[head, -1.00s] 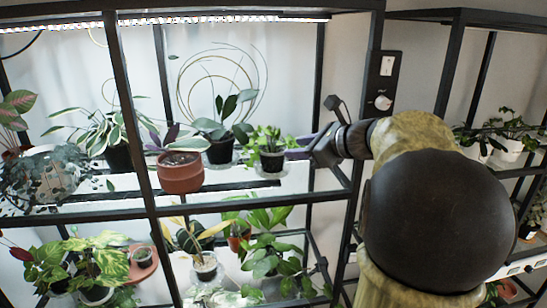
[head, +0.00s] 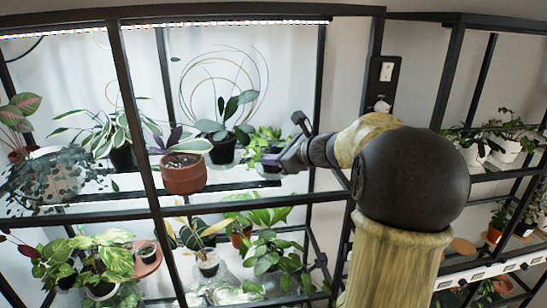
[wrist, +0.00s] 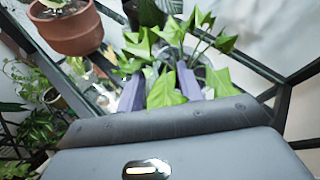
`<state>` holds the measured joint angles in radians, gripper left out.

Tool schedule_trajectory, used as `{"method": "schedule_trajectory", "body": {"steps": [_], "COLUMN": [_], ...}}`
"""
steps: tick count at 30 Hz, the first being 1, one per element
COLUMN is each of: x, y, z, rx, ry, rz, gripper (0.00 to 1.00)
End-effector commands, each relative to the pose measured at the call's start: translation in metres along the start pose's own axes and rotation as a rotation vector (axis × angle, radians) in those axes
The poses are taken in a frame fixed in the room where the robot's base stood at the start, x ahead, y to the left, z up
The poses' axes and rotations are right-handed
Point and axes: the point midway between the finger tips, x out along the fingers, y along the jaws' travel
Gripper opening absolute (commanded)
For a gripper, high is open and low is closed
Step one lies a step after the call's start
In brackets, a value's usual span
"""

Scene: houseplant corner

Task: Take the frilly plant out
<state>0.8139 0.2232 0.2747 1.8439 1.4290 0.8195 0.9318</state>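The frilly plant, with bright green lobed leaves (head: 267,136), stands on the upper shelf at the right end of the row of pots. Its leaves (wrist: 163,92) also fill the middle of the wrist view. My gripper (head: 272,160) reaches in from the right at the height of the plant's pot. In the wrist view my gripper (wrist: 160,88) has its two purple fingers apart, one on each side of the leaves. The pot is mostly hidden behind the gripper and leaves, so contact cannot be seen.
A terracotta pot (head: 183,178) stands on the shelf to the left, near the front edge. A dark-leaved plant (head: 224,128) in a dark pot stands close behind on the left. Black shelf posts (head: 318,85) frame the bay. More plants fill the lower shelf.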

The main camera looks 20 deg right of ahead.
Motion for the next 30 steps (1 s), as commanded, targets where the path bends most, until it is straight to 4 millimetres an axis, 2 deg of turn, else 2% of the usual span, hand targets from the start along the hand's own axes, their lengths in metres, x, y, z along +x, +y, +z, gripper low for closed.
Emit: {"method": "schedule_trajectory", "body": {"steps": [5,20,26,30], "x": [0.0158,0.0158,0.0158,0.0160], "y": [-0.0003,-0.0001,0.0000,0.0002], "z": [0.0011,0.0008,0.0006,-0.0003], "rx": [-0.001,-0.002,-0.002,0.000], "ry": [0.000,-0.001,0.000,0.001], "rz": [0.000,0.000,0.000,0.001], "gripper": [0.37,0.37,0.00,0.00]}}
